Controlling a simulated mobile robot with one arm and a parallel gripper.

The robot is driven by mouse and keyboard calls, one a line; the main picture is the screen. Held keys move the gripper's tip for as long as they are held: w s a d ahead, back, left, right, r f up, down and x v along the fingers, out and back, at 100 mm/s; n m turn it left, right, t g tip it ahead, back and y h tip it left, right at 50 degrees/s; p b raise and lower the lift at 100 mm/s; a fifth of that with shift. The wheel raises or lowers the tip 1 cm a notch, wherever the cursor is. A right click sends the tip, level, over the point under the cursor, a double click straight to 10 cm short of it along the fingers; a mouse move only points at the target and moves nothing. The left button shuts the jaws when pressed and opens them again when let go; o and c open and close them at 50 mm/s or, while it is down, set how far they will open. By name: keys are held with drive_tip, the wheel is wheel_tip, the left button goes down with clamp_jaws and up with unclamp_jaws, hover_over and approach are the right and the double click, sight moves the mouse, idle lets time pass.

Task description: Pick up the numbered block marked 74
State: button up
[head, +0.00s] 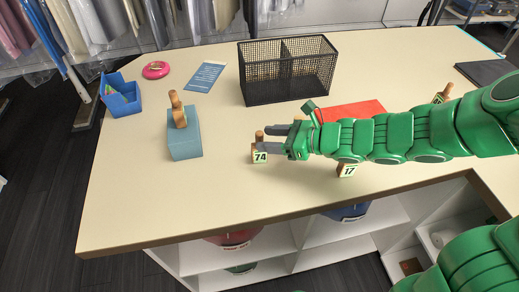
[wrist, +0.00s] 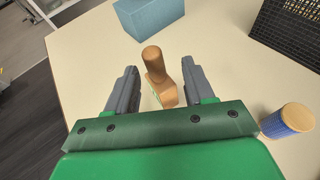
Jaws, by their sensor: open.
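The block marked 74 (head: 260,157) stands upright on the table, with a wooden knob on top and a pale label facing the front. My gripper (head: 272,139) is open beside it, its fingers pointing left toward the knob. In the wrist view a wooden block with a knob (wrist: 153,57) stands between and just beyond the spread fingertips (wrist: 160,70). It appears to be the same block, though its number is not readable there. I cannot tell whether a finger touches it.
A block marked 17 (head: 347,170) stands below my arm, another numbered block (head: 442,95) at right. A blue-grey box (head: 185,143) with a wooden piece on top is left. A black mesh basket (head: 270,88) stands behind.

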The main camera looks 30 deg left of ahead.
sight(259, 140)
drive_tip(key=x, duration=0.3)
drive_tip(key=shift+s+f, duration=0.1)
drive_tip(key=shift+s, duration=0.25)
drive_tip(key=shift+x, duration=0.9)
drive_tip(key=shift+c, duration=0.2)
clamp_jaws()
